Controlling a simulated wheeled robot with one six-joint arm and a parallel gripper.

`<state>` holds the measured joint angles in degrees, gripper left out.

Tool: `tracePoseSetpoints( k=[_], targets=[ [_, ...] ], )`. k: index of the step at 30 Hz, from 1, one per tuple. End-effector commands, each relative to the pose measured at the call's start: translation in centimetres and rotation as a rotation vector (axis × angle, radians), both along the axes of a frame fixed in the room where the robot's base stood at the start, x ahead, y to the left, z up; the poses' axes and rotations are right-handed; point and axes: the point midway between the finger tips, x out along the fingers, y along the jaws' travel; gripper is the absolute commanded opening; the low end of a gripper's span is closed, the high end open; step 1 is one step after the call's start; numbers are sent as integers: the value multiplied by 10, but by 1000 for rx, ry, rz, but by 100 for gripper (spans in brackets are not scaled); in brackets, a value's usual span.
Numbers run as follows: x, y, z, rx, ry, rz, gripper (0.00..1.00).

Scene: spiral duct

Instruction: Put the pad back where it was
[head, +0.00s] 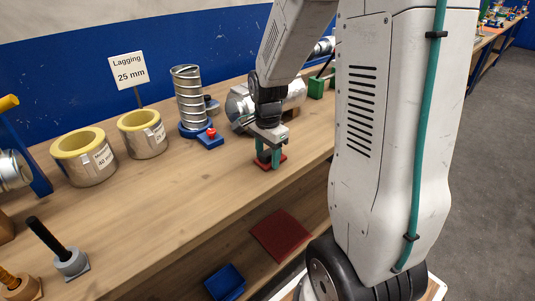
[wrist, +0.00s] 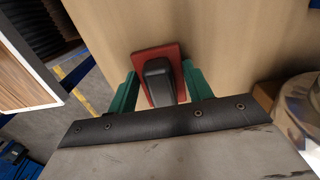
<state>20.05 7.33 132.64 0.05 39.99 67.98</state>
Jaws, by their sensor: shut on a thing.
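The pad is a red plate (head: 265,166) with a dark block-shaped grip on top. My gripper (head: 269,156) points down over it near the front edge of the wooden bench, with its green fingers on either side of the grip. In the wrist view the pad (wrist: 153,55) sits between the fingers of my gripper (wrist: 160,80), which are shut on its dark grip. The pad is at or just above the bench top; I cannot tell whether it touches.
A blue stand with a red knob (head: 211,133) and a spiral duct (head: 188,95) stand left of my gripper. Silver duct pieces (head: 240,107) lie behind it. Two lagging rings (head: 84,168) stand further left. A dark red mat (head: 281,236) and blue bin (head: 225,282) are on the lower shelf.

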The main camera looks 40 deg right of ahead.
Motion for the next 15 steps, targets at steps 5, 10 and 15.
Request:
tracePoseSetpoints(
  k=[5, 10, 15],
  targets=[
    [0, 0, -2, 0, 0, 0, 72],
    [0, 0, -2, 0, 0, 0, 72],
    [0, 0, 4, 0, -1, 0, 72]
  ],
)
